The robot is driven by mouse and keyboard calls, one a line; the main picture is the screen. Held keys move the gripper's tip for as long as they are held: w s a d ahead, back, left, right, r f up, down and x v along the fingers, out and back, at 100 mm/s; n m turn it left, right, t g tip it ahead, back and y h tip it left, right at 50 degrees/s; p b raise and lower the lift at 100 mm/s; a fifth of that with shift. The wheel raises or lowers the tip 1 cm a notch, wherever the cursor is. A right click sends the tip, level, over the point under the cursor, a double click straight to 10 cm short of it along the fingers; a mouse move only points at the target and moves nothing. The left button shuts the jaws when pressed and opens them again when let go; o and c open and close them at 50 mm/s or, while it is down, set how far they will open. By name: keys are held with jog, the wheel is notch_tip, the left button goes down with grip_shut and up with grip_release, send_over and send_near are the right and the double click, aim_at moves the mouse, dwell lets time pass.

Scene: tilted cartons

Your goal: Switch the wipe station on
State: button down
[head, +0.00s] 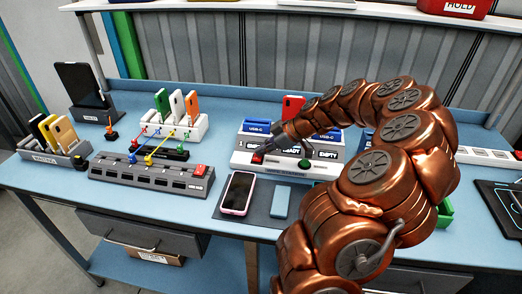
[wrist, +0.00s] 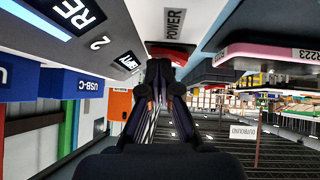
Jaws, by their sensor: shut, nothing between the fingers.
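The wipe station (head: 240,164) is a white unit at the back middle of the blue bench. It has dark panels with white lettering; READY and EMPTY can be read. A red power switch (head: 257,158) is at its left front and a green button (head: 305,164) to the right. In the wrist view the red switch (wrist: 180,49) sits beside the word POWER. My gripper (head: 265,150) is shut and empty, with its fingertips (wrist: 160,70) right at the red switch. I cannot tell whether they touch it. The fingers partly hide the switch.
A pink-edged phone (head: 238,192) and a light-blue block (head: 282,200) lie on a dark mat in front. A grey USB hub (head: 150,174) stands to the left, with phone racks behind and beside it. A red phone (head: 292,106) stands in the station's slots.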

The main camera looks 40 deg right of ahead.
jog(key=shift+s+a+f, duration=0.15)
jog(key=shift+a+f, duration=0.05)
jog(key=shift+f, duration=0.05)
jog(key=shift+s+a+b, duration=0.45)
jog(key=shift+a+b, duration=0.1)
jog(key=shift+b, duration=0.5)
jog(key=shift+a+r+b, duration=0.1)
jog(key=shift+r+b, duration=0.2)
jog(key=shift+r, duration=0.3)
notch_tip(320, 180, up, 3)
jog(key=shift+s+f+b, duration=0.1)
jog(key=shift+b, duration=0.35)
jog(key=b+v, duration=0.2)
jog(key=v, duration=0.8)
jog(key=shift+a+r, duration=0.15)
jog(key=shift+r, duration=0.1)
